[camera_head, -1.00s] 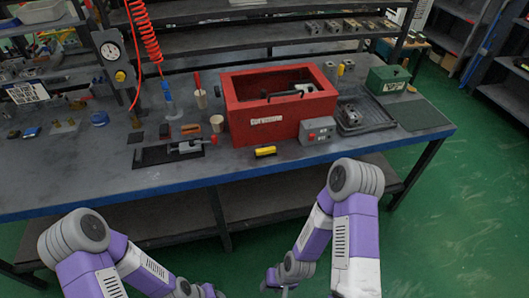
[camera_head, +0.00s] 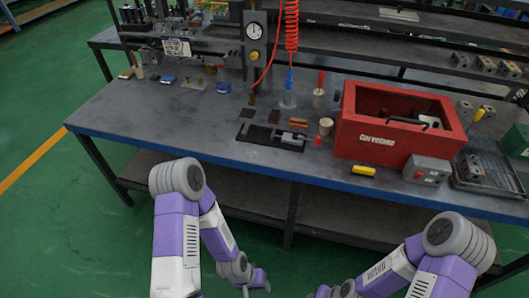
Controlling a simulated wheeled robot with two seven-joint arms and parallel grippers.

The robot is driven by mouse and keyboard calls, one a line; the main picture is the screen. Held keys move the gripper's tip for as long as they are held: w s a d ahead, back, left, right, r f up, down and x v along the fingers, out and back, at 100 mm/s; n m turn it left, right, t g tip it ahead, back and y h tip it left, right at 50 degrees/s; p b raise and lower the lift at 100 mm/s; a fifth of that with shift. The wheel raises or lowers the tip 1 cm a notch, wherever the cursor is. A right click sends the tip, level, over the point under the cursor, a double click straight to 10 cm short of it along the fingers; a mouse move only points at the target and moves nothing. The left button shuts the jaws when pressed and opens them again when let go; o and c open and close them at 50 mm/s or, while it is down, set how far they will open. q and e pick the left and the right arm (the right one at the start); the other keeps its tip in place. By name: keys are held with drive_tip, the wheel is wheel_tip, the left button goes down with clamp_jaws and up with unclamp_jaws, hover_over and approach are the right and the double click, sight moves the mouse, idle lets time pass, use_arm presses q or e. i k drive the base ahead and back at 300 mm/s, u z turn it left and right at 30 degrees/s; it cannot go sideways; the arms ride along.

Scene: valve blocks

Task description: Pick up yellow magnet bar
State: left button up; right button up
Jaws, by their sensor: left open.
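The yellow magnet bar (camera_head: 363,170) lies on the dark workbench (camera_head: 210,130) near its blue front edge, in front of the red box. It is small and has dark ends. My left gripper (camera_head: 257,287) is open, low at the bottom of the view, below the bench edge and apart from the bar, to its lower left. My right gripper (camera_head: 322,293) is at the bottom edge, mostly cut off, also below the bench and far from the bar. Its jaws do not show clearly.
The red box (camera_head: 375,140) stands right behind the bar. A grey control box (camera_head: 426,170) with a red button is to the right. A black tray (camera_head: 272,137) with a clamp-like tool lies left. Bare bench top lies between that tray and the bar.

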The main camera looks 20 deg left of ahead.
sight(357, 170)
drive_tip(key=z, duration=2)
drive_tip(key=i, duration=1.05)
drive_tip(key=u, duration=2.75)
